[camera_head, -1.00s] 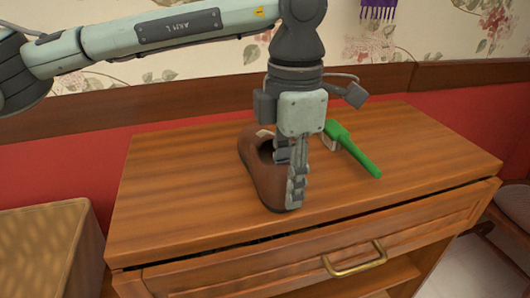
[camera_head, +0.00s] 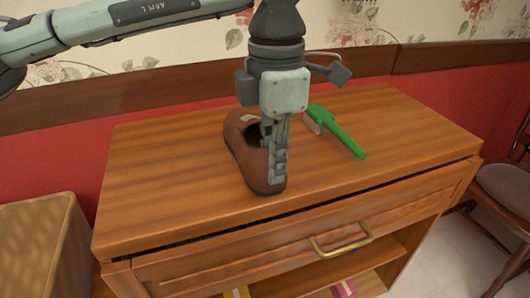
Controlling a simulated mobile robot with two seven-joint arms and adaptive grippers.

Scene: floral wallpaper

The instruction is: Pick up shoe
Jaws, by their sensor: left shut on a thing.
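A brown shoe (camera_head: 240,145) rests on the wooden cabinet top (camera_head: 170,175), its toe towards the front edge and its dark opening facing up. My left gripper (camera_head: 274,163) reaches down from above and is shut on the shoe at its right side. Its fingers hide part of the opening and the shoe's right wall. I see no clear gap between the shoe and the cabinet top. My right gripper is not in view.
A green-handled brush (camera_head: 340,135) lies to the right of the shoe. The drawer front with a brass handle (camera_head: 341,243) is below. A woven box (camera_head: 35,240) stands at left, a chair (camera_head: 505,185) at right. The cabinet top's left side is clear.

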